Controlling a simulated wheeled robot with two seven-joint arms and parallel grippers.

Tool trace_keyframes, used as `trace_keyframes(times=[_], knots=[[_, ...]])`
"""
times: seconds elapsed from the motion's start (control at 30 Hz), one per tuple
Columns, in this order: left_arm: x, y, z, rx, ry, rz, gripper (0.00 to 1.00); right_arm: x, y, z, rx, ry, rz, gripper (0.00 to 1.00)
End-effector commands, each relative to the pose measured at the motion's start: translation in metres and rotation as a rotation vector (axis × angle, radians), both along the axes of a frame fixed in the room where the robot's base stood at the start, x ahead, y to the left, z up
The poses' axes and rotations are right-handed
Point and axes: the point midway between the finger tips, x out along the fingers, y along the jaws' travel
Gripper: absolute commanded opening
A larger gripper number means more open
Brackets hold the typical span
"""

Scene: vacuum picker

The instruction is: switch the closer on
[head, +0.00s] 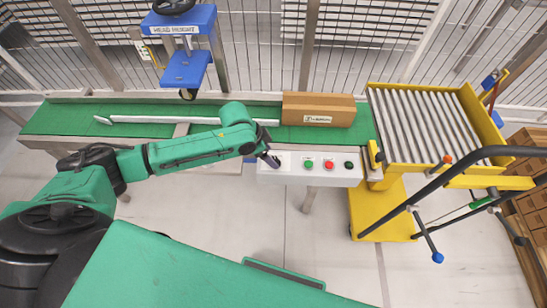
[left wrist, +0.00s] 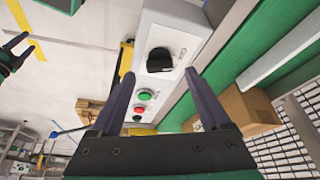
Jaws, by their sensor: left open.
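A white control box (head: 340,170) stands at the front edge of the green conveyor. It carries a green button (head: 308,164), a red button (head: 329,165) and a black control (head: 348,165). In the left wrist view a black rotary knob (left wrist: 160,60) sits at the box's near end; its small label is unreadable. My left gripper (head: 272,161) is over the box's left end and hides that knob from the head view. Its fingers (left wrist: 162,78) are open and empty, pointing towards the knob, with a visible gap around it. The blue closer head (head: 184,45) stands behind the conveyor.
A cardboard box (head: 318,109) lies on the conveyor (head: 65,118), behind the control box. A yellow roller cart (head: 385,215) stands close to the right. A green and dark shape (left wrist: 12,55), probably my right gripper, shows at the wrist view's left edge. The floor in front is clear.

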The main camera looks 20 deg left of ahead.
Motion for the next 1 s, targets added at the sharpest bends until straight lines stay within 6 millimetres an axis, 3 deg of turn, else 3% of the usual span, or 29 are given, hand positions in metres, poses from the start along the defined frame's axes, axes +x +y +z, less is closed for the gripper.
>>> trace_keyframes(times=[0.1, 0.2, 0.47, 0.67, 0.7, 1.0], knots=[[0.005, -0.007, -0.021, -0.002, 0.0, 0.001, 0.8, 0.0, 0.0, -0.002, -0.001, 0.0, 0.0, 0.68], [0.007, -0.01, -0.029, 0.0, 0.0, 0.0, 0.8, 0.0, -0.001, -0.002, -0.001, 0.0, 0.0, 0.68], [0.008, -0.01, -0.031, -0.001, -0.001, -0.001, 0.8, 0.0, -0.001, -0.002, -0.001, -0.001, 0.0, 0.68], [0.008, -0.01, -0.03, -0.001, -0.001, 0.0, 0.04, 0.0, 0.0, -0.002, -0.001, -0.001, 0.0, 0.68], [0.008, -0.01, -0.03, -0.001, -0.001, 0.0, 0.0, 0.0, 0.0, -0.002, -0.001, -0.001, 0.0, 0.68], [0.008, -0.01, -0.03, -0.002, 0.001, -0.033, 0.0, 0.0, 0.0, -0.001, 0.0, -0.001, 0.001, 0.68]])
